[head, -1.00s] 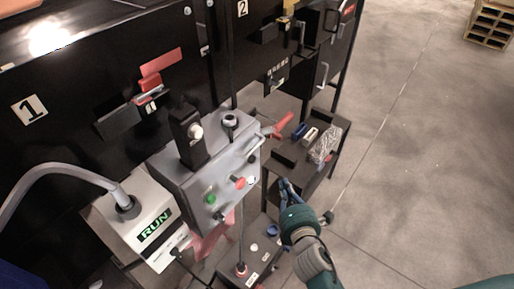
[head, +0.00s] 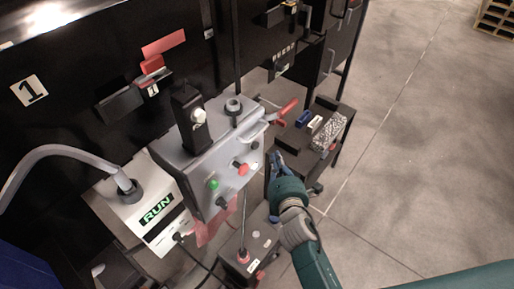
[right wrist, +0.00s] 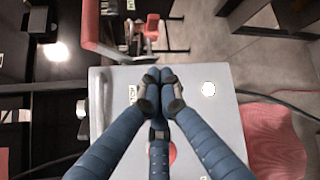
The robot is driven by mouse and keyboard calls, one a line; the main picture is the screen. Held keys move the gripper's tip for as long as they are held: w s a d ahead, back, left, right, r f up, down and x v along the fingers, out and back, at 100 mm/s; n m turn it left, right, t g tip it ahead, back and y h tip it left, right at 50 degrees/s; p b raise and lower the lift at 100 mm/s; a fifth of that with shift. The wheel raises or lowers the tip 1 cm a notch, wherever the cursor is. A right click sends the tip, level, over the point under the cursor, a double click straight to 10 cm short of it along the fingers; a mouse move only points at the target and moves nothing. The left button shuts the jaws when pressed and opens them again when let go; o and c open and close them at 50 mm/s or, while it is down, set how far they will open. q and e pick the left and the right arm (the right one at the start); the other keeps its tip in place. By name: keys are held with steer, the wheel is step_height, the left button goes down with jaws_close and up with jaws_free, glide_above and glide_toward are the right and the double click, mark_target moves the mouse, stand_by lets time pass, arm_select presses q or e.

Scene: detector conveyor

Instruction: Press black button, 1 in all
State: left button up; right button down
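A grey control box (head: 185,165) stands in front of the black machine. Its front face has a green button (head: 213,184), a red button (head: 242,169) and a small black button (head: 222,202) below the green one. My right gripper (head: 277,158) is at the right of the box, apart from these buttons in the head view. In the right wrist view its blue fingers (right wrist: 160,82) meet at the tips, empty, in front of a grey panel (right wrist: 225,125). My left gripper is not in view.
A white RUN box (head: 150,215) with a grey hose stands at the left. A red-handled lever (head: 285,110) and a grey handle (head: 265,125) stick out near the gripper.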

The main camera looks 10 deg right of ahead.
mark_target(256, 146)
steer(key=w+a, duration=0.2)
steer(key=w, duration=0.1)
steer(key=shift+a+b, duration=0.4)
stand_by(1.2)
steer(key=shift+w+a, duration=0.25)
steer(key=shift+a, duration=0.05)
steer(key=shift+w+a, duration=0.35)
steer(key=shift+a, duration=0.05)
stand_by(0.8)
steer(key=shift+s+d+r, duration=0.1)
steer(key=shift+s+d, duration=0.55)
stand_by(0.4)
